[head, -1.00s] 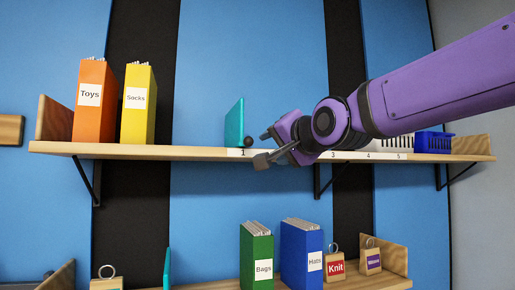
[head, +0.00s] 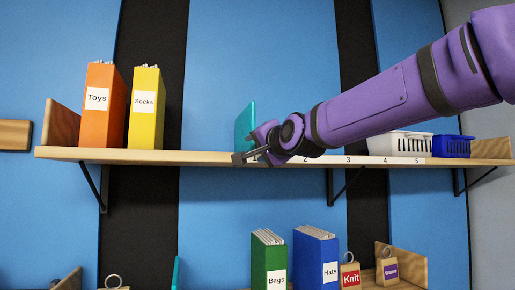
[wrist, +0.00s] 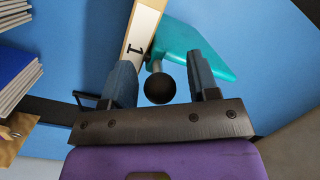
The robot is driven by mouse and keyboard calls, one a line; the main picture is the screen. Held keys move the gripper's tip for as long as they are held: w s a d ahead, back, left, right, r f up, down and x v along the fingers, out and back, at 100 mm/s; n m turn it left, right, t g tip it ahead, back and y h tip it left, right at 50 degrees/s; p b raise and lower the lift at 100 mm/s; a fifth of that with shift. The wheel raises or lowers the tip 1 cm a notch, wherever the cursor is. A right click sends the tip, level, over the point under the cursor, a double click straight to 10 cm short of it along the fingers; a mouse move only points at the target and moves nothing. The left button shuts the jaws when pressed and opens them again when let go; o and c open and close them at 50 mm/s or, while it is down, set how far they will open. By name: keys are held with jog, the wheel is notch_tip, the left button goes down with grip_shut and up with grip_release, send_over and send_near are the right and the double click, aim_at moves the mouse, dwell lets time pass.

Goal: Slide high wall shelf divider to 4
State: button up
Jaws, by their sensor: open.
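The teal divider (head: 245,122) stands upright on the high wall shelf (head: 150,156), by the number 1 on the front-edge label strip. The strip (head: 348,160) shows 2, 3, 4 and 5 farther right. My gripper (head: 250,156) is at the shelf's front edge, in front of the divider, and hides its lower part. In the wrist view, the divider (wrist: 200,50) has a dark round knob (wrist: 160,88) on a short stem. The knob is between my open fingers (wrist: 164,84), with gaps visible on both sides. The number 1 label (wrist: 132,48) is just beside it.
Orange Toys (head: 103,105) and yellow Socks (head: 145,108) binders stand left of the divider. A white basket (head: 400,144) is behind 4 and 5, with a blue basket (head: 452,146) to its right. A lower shelf holds green (head: 268,262) and blue (head: 315,258) binders.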

jog(key=shift+w+a, duration=0.2)
jog(key=shift+w, duration=0.2)
jog(key=c, duration=1)
jog(key=shift+r, duration=0.1)
grip_shut()
